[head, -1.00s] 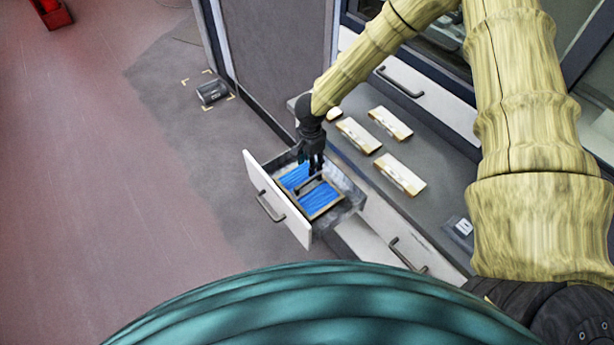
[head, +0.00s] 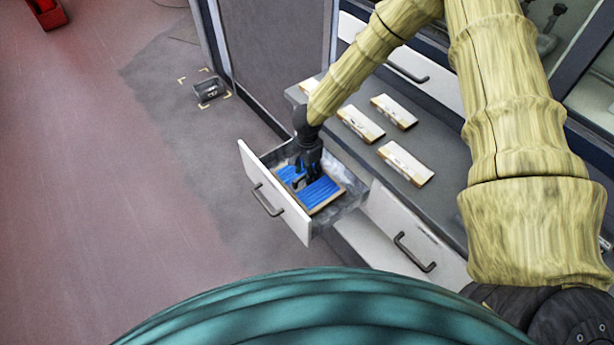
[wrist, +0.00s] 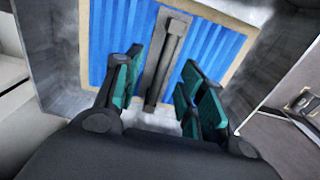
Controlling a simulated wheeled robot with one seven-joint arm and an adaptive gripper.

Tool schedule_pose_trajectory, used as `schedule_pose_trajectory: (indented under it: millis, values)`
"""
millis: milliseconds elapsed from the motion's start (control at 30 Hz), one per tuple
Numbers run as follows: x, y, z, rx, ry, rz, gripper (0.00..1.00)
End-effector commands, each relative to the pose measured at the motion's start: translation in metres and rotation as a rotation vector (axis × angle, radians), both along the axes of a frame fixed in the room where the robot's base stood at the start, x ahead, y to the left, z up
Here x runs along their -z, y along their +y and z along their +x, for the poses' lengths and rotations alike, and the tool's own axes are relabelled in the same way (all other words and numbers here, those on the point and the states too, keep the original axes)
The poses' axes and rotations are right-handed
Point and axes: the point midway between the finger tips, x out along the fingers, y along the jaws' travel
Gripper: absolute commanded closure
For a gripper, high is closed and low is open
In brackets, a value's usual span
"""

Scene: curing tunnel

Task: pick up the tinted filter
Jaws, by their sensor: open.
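The tinted filter, a blue pleated panel (head: 321,191) in a pale frame with a grey bar across its middle, lies in an open drawer (head: 351,200). It also fills the far part of the wrist view (wrist: 213,48), where the grey bar (wrist: 168,50) shows clearly. My gripper (head: 303,184) is inside the drawer, over the filter, and hides part of it. In the wrist view my gripper (wrist: 163,90) is open, its green-padded fingers on either side of the bar. I cannot tell whether the fingers touch it.
The drawer's white front (head: 272,192) and grey walls surround the filter. Several pale blocks (head: 405,162) lie on the grey counter (head: 440,140) beside it. A small dark device (head: 208,90) sits on the floor inside corner marks.

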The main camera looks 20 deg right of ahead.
Motion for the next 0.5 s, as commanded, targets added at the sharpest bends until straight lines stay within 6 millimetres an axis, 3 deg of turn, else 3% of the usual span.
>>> schedule_pose_trajectory:
  millis: [367, 500]
  values:
    - [0.0063, 0.0, 0.0004, 0.001, -0.001, 0.0, 0.6]
    - [0.0063, 0.0, 0.0004, 0.001, -0.001, 0.0, 0.71]
